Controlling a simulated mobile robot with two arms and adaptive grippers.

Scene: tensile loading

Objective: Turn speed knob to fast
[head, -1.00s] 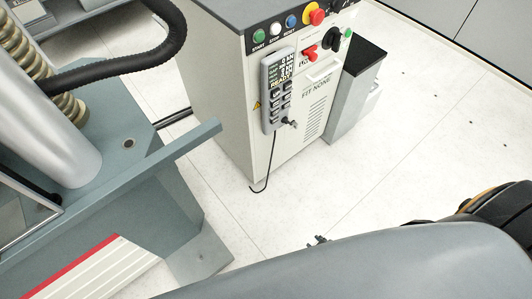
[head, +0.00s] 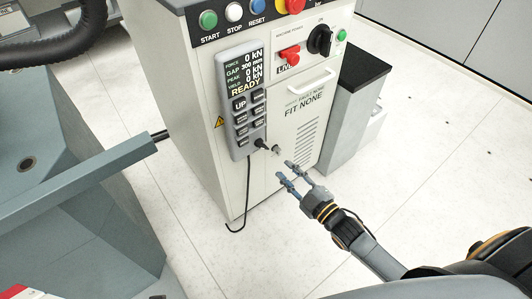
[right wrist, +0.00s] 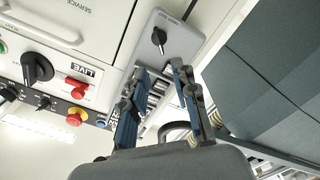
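The speed knob is a small black knob (head: 262,144) at the lower end of the grey control pendant (head: 231,104) on the cabinet's front. The right wrist view shows the knob (right wrist: 159,38) beyond my fingertips, with small print beside it that I cannot read. My right gripper (head: 285,171) is open and empty, just right of and below the knob in the head view, apart from it. In the right wrist view its two fingers (right wrist: 159,72) stand spread, with the pendant's buttons partly hidden behind them. My left gripper is not in view.
The cabinet (head: 300,100) carries green, white and blue buttons, a red-and-yellow stop button, a red LIVE switch (head: 288,56) and a black rotary switch (head: 319,40). A dark-topped grey box (head: 353,105) stands right of it. A blue-grey machine frame (head: 80,195) is at left. Floor at right is clear.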

